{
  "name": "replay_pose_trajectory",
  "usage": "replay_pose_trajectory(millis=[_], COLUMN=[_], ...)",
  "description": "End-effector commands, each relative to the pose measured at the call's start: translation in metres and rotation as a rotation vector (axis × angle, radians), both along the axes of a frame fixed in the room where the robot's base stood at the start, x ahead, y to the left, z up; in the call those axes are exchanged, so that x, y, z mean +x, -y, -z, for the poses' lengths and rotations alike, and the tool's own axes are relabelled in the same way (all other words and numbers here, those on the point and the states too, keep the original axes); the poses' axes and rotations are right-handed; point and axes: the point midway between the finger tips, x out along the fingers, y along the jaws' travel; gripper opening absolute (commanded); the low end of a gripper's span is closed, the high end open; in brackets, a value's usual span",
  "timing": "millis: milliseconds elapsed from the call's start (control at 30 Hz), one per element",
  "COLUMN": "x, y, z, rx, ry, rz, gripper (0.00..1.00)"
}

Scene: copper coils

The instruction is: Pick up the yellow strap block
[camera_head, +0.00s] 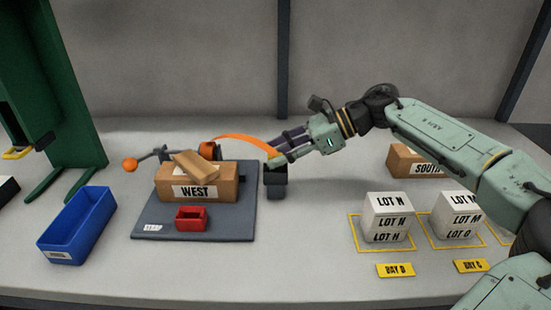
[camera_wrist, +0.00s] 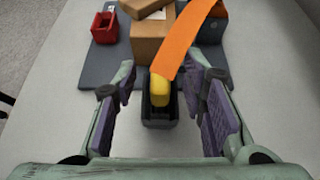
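The yellow strap block (camera_wrist: 160,90) sits in a small black holder (camera_wrist: 159,117) in the wrist view. An orange strip (camera_wrist: 188,42) passes over or beside its far end; I cannot tell whether they touch. My gripper (camera_wrist: 168,82) is open, with one purple-padded finger on each side of the block and holder, apart from both. In the head view my gripper (camera_head: 276,155) is at the black holder (camera_head: 276,183), just right of the grey mat. The yellow block is not clearly visible there, being hidden by the fingers.
The grey mat (camera_head: 225,226) bears a WEST carton (camera_head: 220,188), a smaller box (camera_head: 195,165) and a red bin (camera_head: 191,218). The orange strip (camera_head: 240,138) arches from the mat's back. A blue bin (camera_head: 78,228) stands left; white LOT blocks (camera_head: 386,222) stand right.

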Motion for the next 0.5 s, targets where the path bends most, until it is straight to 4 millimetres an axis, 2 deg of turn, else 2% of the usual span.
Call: replay_pose_trajectory(millis=[100,333,500], x=[-0.0003,0.0001,0.0001], y=[-0.0094,-0.0104,-0.0103], z=[0.0043,0.0062,0.006], rx=[-0.001,0.0,0.0], ry=[0.0,0.001,0.0], rz=[-0.001,0.0,0.001], gripper=[0.38,0.38,0.28])
